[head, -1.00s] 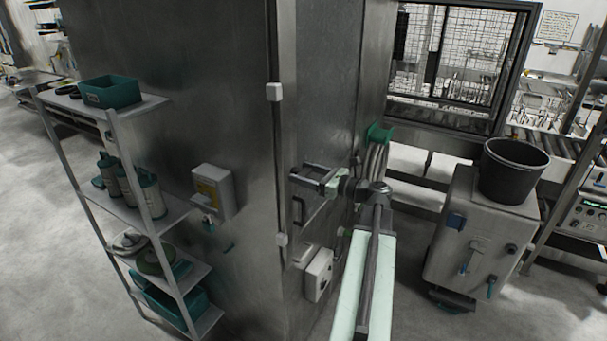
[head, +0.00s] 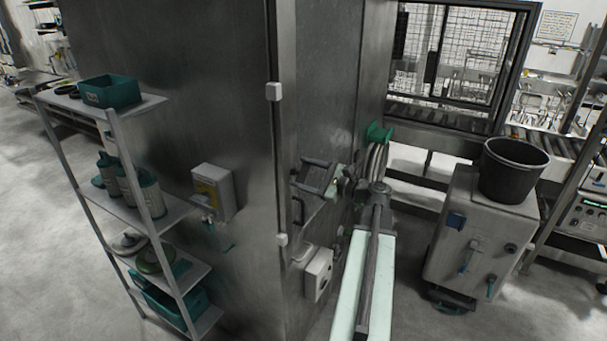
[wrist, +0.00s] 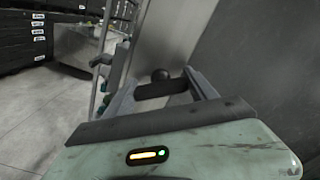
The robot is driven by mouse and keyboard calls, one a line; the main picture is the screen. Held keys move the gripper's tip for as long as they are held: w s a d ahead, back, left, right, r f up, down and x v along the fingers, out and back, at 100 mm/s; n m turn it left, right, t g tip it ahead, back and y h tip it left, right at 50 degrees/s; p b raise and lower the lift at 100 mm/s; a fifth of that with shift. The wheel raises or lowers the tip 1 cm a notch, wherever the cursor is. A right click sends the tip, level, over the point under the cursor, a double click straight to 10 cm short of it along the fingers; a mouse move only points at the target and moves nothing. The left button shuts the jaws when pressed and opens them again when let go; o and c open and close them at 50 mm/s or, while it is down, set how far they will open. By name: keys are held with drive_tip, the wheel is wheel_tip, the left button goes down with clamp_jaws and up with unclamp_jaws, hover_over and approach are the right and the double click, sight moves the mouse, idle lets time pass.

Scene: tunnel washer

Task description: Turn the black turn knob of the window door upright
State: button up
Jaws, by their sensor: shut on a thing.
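The black turn knob (wrist: 160,76) shows in the wrist view as a dark rounded end and a dark bar between my two fingers. My gripper (wrist: 158,82) is shut on it, with one finger on each side. In the head view my gripper (head: 300,174) is at the narrow face of the tall steel housing (head: 335,70), with its fingers tilted. There the knob is hidden by the fingers, and I cannot make out the window door's outline. The knob's exact angle is hard to tell.
A grey handle (head: 298,212) and a white box (head: 318,274) are on the housing below my gripper. A shelf rack (head: 165,205) stands at left. A grey cabinet (head: 465,245) with a black bucket (head: 514,170) stands at right. Floor is free at far left.

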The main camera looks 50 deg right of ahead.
drive_tip(key=n, duration=0.5)
drive_tip(key=shift+a+f+n, duration=0.1)
drive_tip(key=shift+f+n, duration=0.05)
drive_tip(key=shift+n, duration=0.15)
drive_tip(key=n, duration=0.5)
drive_tip(key=shift+n, duration=0.3)
drive_tip(key=o, duration=1.4)
drive_tip(key=shift+f, duration=0.1)
drive_tip(key=shift+c, duration=0.2)
drive_tip(key=v, duration=0.8)
